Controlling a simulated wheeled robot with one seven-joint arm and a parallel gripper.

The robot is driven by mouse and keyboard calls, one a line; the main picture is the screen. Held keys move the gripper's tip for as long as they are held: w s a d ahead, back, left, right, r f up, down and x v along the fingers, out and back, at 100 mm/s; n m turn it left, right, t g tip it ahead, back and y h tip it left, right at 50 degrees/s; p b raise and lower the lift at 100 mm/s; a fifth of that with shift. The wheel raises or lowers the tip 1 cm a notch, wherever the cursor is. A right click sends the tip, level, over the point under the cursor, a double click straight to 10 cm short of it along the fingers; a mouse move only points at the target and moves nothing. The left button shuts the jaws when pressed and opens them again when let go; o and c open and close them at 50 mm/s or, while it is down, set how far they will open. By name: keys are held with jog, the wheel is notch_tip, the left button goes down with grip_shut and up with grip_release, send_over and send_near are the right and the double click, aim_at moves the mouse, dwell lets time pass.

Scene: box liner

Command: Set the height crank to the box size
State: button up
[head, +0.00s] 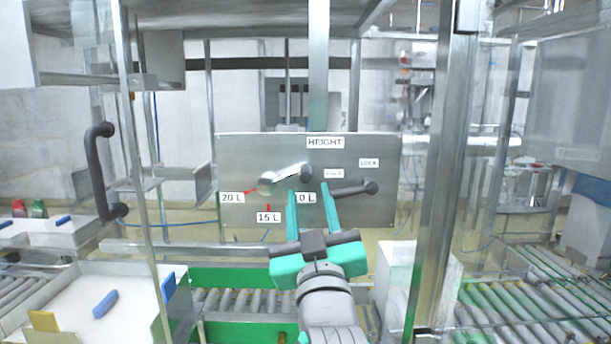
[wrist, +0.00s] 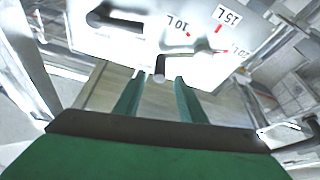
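A grey panel (head: 230,150) marked HEIGHT faces me in the head view. Its silver crank (head: 287,177) slants from lower left, near the red 20 L and 15 L marks, up to a dark knob (head: 306,173) at right. A label reading 0 L (head: 306,197) is partly covered by a finger; in the wrist view it reads 10 L (wrist: 178,27). My gripper (head: 309,189) is open in front of the panel, below the knob. In the wrist view a grey peg (wrist: 160,70) shows between and beyond the fingers (wrist: 157,88); contact cannot be told.
A dark lever (head: 352,189) lies near the LOCK label, right of my fingers. A white box (head: 70,300) with a blue item stands at lower left. Metal posts (head: 440,180) flank the panel. Roller conveyors (head: 540,310) run at lower right.

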aim_at(306, 175)
jog(key=x, duration=0.7)
jog(key=shift+w, duration=0.35)
grip_shut()
